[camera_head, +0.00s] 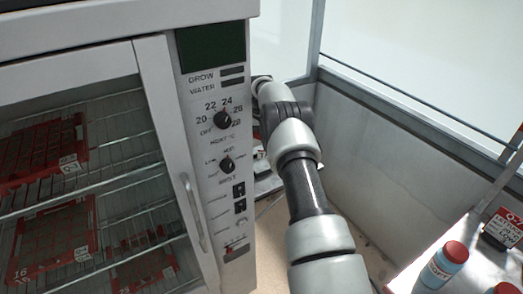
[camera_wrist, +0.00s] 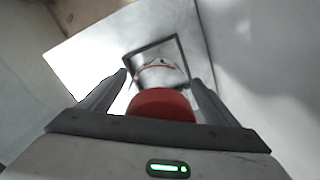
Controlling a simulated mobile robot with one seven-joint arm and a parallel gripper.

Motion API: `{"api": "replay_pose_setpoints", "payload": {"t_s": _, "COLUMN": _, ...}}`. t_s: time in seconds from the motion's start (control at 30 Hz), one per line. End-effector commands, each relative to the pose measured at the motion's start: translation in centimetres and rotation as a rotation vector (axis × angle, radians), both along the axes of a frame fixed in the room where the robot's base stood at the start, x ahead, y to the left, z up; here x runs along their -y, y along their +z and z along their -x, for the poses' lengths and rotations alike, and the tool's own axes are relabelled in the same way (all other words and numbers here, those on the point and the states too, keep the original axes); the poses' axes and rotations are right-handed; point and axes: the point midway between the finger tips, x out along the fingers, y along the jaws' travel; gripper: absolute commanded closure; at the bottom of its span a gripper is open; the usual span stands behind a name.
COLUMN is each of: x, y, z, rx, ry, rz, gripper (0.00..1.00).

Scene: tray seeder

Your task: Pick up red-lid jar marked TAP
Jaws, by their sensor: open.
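In the wrist view my gripper (camera_wrist: 159,78) is open. A jar's red lid (camera_wrist: 161,105) shows between its two fingers, near the palm. A pale part with small red and dark marks shows just beyond the lid, inside a dark square frame (camera_wrist: 132,62). No TAP marking is readable there. I cannot tell whether the fingers touch the jar. In the head view my gripper is out of the picture. A red-lidded jar (camera_head: 444,264) with a bluish body stands at the lower right; its label seems to read SOFT or similar.
A cabinet (camera_head: 222,180) with knobs and a glass door fills the left, with red trays (camera_head: 57,243) on wire racks. Another red-lidded container (camera_head: 506,289) is cut off at the bottom right. A red-and-white sign (camera_head: 503,228) stands on the white surface. A grey wall (camera_head: 385,140) closes the back.

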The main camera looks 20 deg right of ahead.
Motion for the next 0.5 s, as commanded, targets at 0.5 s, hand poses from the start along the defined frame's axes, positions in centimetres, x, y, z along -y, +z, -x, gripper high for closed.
{"api": "replay_pose_setpoints", "payload": {"t_s": 0.5, "x": 0.00, "y": -0.75, "z": -0.01, "rx": 0.001, "ry": 0.000, "rz": 0.000, "gripper": 0.49}}
